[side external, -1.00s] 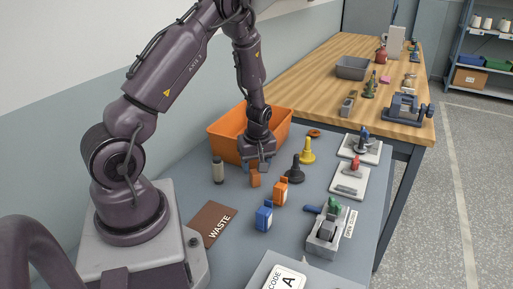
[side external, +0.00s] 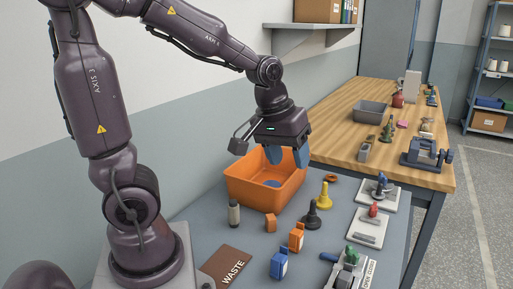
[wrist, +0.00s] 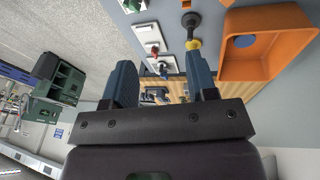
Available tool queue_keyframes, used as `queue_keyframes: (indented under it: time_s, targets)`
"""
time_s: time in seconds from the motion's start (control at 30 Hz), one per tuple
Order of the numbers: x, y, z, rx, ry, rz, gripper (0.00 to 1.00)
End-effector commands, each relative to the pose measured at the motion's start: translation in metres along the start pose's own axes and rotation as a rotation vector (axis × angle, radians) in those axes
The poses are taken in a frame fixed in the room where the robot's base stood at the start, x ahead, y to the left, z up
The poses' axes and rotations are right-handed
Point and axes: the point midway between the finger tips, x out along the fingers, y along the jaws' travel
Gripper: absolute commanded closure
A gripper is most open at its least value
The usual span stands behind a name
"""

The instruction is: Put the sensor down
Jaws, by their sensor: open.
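My gripper (side external: 286,157) is open and empty, its blue fingers apart, above the orange bin (side external: 240,192). In the wrist view my gripper (wrist: 157,75) has nothing between its fingers. A blue piece (side external: 272,183) lies inside the bin; it also shows as a round blue patch in the wrist view (wrist: 245,41). I cannot tell whether it is the sensor. An orange block (side external: 271,226), an orange box with a white label (side external: 296,238) and a blue box with a white label (side external: 279,266) stand on the grey table in front of the bin.
A grey cylinder (side external: 234,214), a black peg (side external: 311,218) and a yellow peg (side external: 323,196) stand near the bin. A brown WASTE mat (side external: 225,266) lies at the front. White plates (side external: 358,234) with parts are to the right. A wooden bench (side external: 340,135) stands behind.

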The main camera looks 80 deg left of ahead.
Motion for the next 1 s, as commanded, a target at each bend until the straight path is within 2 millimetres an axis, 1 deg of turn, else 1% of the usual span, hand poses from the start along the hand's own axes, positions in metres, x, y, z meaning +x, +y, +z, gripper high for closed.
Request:
queue_keyframes:
  time_s: [0.03,0.1,0.2,0.3,0.4,0.53,1.0]
  targets:
    - [-0.020,0.007,0.015,0.113,0.030,0.034,0.48]
    - [-0.040,0.013,0.035,0.266,0.062,0.060,0.48]
    - [-0.061,0.014,0.059,0.451,0.109,0.079,0.48]
    - [-0.073,0.013,0.076,0.583,0.147,0.085,0.48]
    - [-0.079,0.012,0.086,0.660,0.168,0.084,0.48]
    - [-0.081,0.011,0.090,0.693,0.176,0.083,0.48]
    - [-0.081,0.011,0.090,0.690,0.176,0.083,0.48]
